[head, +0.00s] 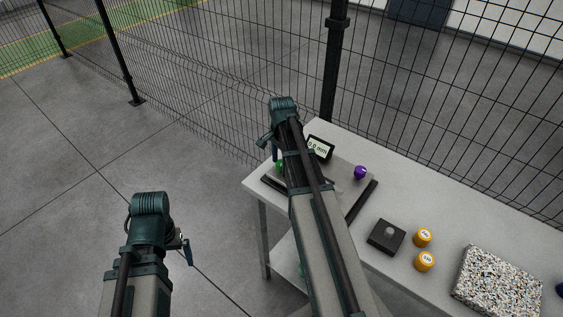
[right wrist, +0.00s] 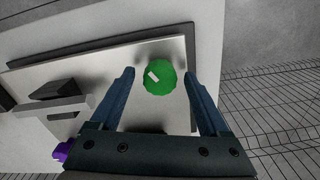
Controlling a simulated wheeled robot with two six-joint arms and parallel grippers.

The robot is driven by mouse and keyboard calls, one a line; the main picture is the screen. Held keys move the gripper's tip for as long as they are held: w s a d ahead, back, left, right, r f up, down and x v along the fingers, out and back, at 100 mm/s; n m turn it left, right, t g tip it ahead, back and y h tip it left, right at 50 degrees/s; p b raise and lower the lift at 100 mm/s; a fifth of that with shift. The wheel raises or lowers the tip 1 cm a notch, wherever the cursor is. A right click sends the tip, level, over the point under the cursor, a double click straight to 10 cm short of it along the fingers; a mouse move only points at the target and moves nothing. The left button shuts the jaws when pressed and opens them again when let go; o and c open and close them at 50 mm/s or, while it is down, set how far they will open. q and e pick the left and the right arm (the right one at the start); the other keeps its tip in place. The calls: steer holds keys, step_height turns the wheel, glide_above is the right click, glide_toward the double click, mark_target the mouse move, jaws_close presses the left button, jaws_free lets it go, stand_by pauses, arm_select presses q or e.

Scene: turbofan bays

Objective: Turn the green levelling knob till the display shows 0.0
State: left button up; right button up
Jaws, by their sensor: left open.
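The green levelling knob (right wrist: 160,78) with a white mark sits on a pale plate (right wrist: 110,68) in the right wrist view; part of it shows in the head view (head: 279,167). My right gripper (right wrist: 160,76) is open, a finger on either side of the knob, with a visible gap on both sides. The small black-framed display (head: 319,148) behind the plate seems to read 0.0 mm. A purple knob (head: 360,172) is at the plate's right. My left gripper (head: 187,250) is open and empty, away from the table over the floor. My right arm hides part of the plate.
On the grey table (head: 400,190) stand a dark block (head: 386,237), two orange-yellow weights (head: 422,238) and a speckled slab (head: 497,281), all right of the plate. A wire mesh fence (head: 430,90) with a black post (head: 334,60) runs behind the table.

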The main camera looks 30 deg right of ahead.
mark_target(281, 162)
steer(key=shift+r, duration=0.1)
step_height(281, 162, up, 14)
steer(key=p, duration=1.4)
steer(key=shift+f, duration=0.2)
steer(key=shift+f, duration=0.1)
step_height(281, 162, down, 13)
steer(key=b, duration=1.3)
steer(key=shift+f, duration=0.1)
